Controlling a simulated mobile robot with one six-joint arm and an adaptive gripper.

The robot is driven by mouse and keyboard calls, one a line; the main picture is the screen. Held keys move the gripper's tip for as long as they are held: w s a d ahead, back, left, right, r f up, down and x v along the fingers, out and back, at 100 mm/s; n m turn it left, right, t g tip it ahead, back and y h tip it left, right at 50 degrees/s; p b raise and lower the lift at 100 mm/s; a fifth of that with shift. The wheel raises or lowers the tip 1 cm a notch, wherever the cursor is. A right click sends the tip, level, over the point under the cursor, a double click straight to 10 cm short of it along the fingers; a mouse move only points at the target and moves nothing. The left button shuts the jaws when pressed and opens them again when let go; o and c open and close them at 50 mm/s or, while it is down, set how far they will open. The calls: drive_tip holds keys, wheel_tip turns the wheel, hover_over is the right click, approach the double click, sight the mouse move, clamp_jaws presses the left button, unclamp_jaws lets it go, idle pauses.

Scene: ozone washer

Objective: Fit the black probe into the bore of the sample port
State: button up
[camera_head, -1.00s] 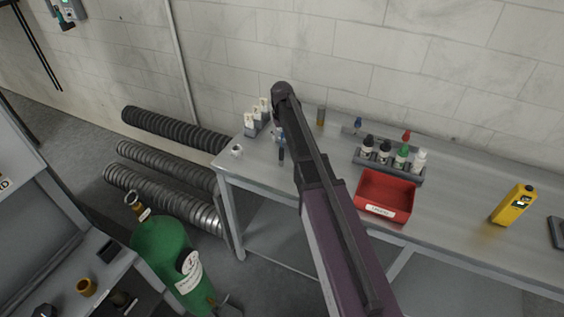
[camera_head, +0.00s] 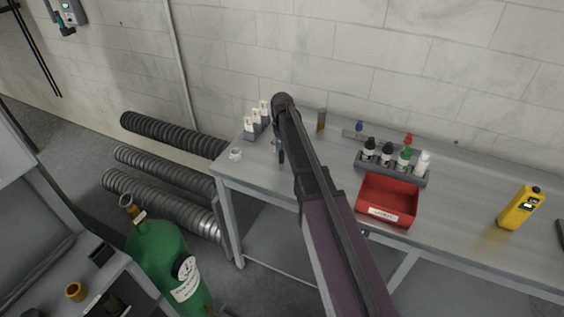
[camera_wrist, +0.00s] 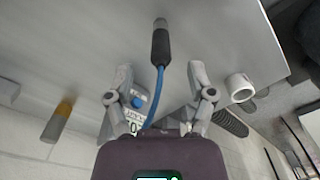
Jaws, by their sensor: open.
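The black probe (camera_wrist: 160,45) lies on the grey bench top in the wrist view, with a blue cable (camera_wrist: 158,85) running from its end toward my gripper. In the head view it is a small dark upright shape (camera_head: 281,158) just left of my arm. My gripper (camera_wrist: 160,69) is open, its two fingers on either side of the cable at the probe's near end. I cannot tell its height above the probe.
Left of my arm stand a rack of white-topped items (camera_head: 256,120) and the white cylinder (camera_head: 235,154). An amber vial (camera_head: 321,119), bottle rack (camera_head: 392,171), red bin (camera_head: 386,198) and yellow meter (camera_head: 521,207) stand to the right. A green gas cylinder (camera_head: 160,255) stands below.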

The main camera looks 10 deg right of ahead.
sight(281, 152)
drive_tip(key=shift+f, duration=0.1)
drive_tip(key=shift+w+f+b, duration=0.1)
drive_tip(key=shift+f+b, duration=2.45)
drive_tip(key=shift+b, duration=0.05)
clamp_jaws()
